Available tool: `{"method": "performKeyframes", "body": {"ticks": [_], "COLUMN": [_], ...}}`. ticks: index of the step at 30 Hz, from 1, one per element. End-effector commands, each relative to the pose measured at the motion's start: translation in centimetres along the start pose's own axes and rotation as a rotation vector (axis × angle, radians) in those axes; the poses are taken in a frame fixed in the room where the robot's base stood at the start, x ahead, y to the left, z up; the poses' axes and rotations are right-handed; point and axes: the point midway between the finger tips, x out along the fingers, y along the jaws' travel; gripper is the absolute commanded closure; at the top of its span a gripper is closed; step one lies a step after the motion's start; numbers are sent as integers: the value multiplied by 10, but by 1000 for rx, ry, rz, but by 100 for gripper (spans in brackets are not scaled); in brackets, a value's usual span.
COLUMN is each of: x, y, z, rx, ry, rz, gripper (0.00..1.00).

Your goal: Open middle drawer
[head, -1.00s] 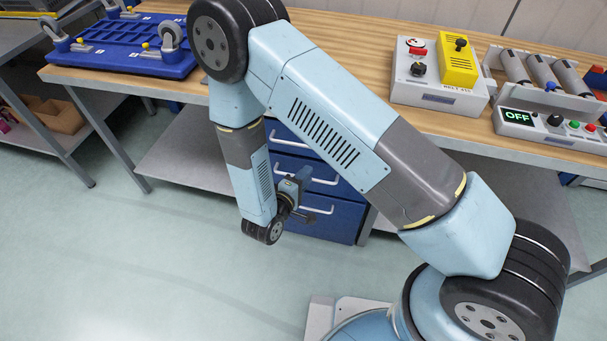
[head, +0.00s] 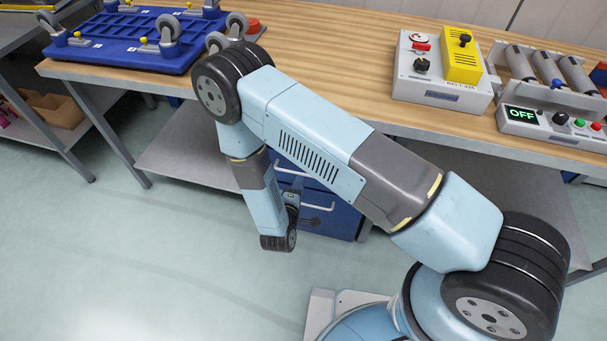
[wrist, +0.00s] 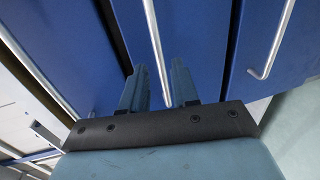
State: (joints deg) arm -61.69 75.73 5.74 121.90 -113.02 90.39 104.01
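The blue drawer cabinet (head: 343,222) stands under the bench, partly hidden by my arm in the head view. In the wrist view its drawer fronts appear as side-by-side blue strips. The middle drawer (wrist: 200,35) looks shut. Its pale bar handle (wrist: 154,40) runs down between the two fingers of my gripper (wrist: 158,88). The fingers are apart, one on each side of the bar. I cannot tell whether either touches it. The bottom drawer's handle (wrist: 272,45) is to the right. In the head view my gripper (head: 311,221) is small and partly hidden by my forearm.
The wooden bench top (head: 330,55) carries a blue wheeled platform (head: 125,45), a yellow and grey control box (head: 440,80) and a panel reading OFF (head: 520,115). A bench leg (head: 110,145) stands to the left. The floor (head: 150,250) in front is clear.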

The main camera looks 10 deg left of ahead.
Motion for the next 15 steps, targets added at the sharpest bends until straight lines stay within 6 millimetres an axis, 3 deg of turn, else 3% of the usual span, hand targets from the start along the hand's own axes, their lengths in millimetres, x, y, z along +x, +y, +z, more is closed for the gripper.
{"method": "performKeyframes", "body": {"ticks": [6, 15], "x": [37, 62], "y": [0, 0], "z": [0, 0], "rx": [1, 0], "ry": [-2, 0], "rz": [1, 0], "gripper": [71, 71]}}
